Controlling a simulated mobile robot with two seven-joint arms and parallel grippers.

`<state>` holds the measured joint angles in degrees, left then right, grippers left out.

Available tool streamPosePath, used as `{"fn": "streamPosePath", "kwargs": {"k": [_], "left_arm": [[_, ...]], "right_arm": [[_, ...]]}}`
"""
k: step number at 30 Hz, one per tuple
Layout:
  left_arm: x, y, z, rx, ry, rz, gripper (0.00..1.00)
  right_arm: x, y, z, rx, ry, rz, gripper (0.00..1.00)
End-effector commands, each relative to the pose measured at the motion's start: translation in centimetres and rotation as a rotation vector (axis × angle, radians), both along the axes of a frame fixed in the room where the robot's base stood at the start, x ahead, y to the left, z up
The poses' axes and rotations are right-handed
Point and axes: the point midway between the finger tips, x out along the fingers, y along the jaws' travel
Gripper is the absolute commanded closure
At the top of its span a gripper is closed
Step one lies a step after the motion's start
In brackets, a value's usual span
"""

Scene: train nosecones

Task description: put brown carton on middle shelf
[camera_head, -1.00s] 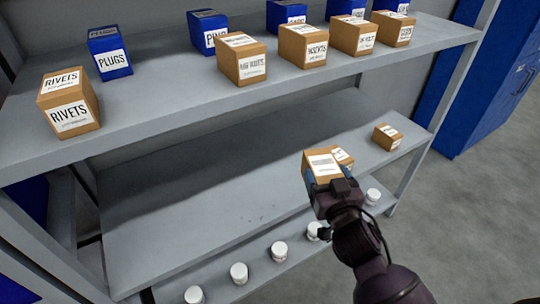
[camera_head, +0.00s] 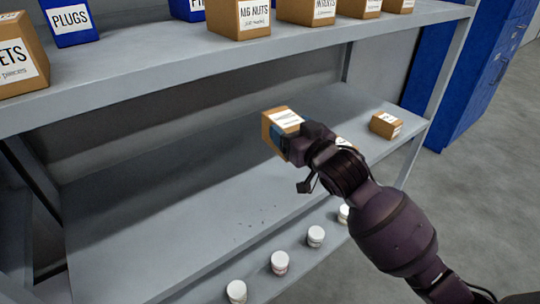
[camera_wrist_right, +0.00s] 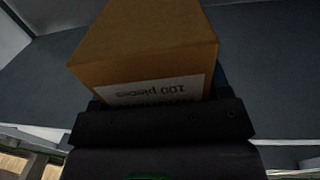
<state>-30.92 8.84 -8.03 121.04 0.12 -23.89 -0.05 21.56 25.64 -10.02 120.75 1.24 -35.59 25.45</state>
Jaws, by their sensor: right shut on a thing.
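A brown carton (camera_head: 274,131) with a white label is held in my right gripper (camera_head: 284,138), over the middle shelf (camera_head: 180,210). The carton also fills the upper middle of the right wrist view (camera_wrist_right: 150,45), where its label reads "100 pieces" upside down. The gripper is shut on it. I cannot tell whether the carton touches the shelf. Another brown carton (camera_head: 385,124) stands at the right end of the middle shelf. Part of one more white label shows behind my right wrist, mostly hidden. My left gripper is not in view.
White jars (camera_head: 279,262) stand on the lower shelf. The left and centre of the middle shelf are bare.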

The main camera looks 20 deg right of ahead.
Motion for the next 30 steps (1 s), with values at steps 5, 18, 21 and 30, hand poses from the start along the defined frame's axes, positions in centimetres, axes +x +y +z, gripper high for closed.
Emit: {"fn": "streamPosePath", "kwargs": {"k": [5,18,21,30], "left_arm": [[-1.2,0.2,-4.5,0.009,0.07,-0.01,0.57],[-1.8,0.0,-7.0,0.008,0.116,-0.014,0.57],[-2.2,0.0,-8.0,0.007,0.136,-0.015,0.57],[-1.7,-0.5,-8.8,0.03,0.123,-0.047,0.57]], "right_arm": [[3.5,0.3,-3.7,-0.001,0.015,0.057,0.65],[5.9,0.6,-6.2,0.0,0.004,0.107,0.65],[5.9,0.6,-8.5,0.002,0.009,0.107,0.65],[5.8,0.6,-15.1,0.002,0.01,0.107,0.65]]}}
